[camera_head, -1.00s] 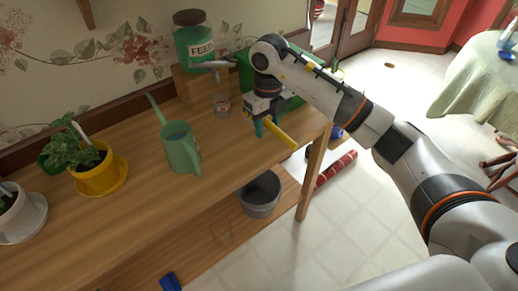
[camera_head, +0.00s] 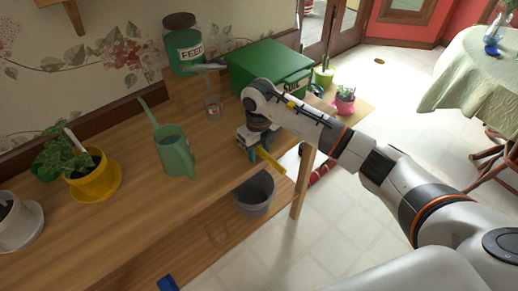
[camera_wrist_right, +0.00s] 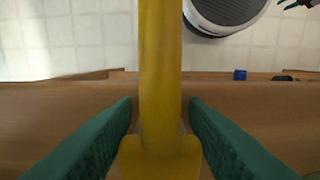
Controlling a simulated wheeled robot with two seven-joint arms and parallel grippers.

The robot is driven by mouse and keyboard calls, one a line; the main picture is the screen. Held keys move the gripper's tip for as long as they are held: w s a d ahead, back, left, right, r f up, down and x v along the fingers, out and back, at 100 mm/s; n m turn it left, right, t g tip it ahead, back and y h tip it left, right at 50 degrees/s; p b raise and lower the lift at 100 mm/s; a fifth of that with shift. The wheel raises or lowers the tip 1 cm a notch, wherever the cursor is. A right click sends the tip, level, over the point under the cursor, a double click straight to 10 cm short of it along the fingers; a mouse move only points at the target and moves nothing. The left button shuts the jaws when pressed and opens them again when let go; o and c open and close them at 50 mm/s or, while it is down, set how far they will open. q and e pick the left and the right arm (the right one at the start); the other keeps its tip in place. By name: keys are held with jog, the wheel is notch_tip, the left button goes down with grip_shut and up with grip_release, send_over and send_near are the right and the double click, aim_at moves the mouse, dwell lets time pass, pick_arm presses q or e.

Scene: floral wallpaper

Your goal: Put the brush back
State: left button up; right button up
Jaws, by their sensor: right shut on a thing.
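The brush (camera_head: 271,161) shows as a yellow bar in my right gripper (camera_head: 256,153), near the front right edge of the wooden bench (camera_head: 110,215). In the right wrist view, its yellow handle (camera_wrist_right: 160,80) runs between the two green fingers of the right gripper (camera_wrist_right: 160,125), which is shut on it. The handle widens at the bottom of that view. I cannot make out any bristles. My left gripper is not in view.
A green box (camera_head: 262,62) stands at the bench's back right, beside a FEED jar (camera_head: 186,48) and a glass (camera_head: 212,107). A green watering can (camera_head: 174,152) and a yellow pot (camera_head: 93,180) stand left.

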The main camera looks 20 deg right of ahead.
aim_at(259, 147)
jog(key=o, duration=0.9)
jog(key=shift+f, duration=0.1)
jog(key=shift+o, duration=0.2)
jog(key=shift+r, duration=0.3)
notch_tip(259, 147, up, 12)
jog(key=b, duration=0.1)
jog(key=shift+f+b, duration=0.15)
jog(key=shift+b, duration=0.25)
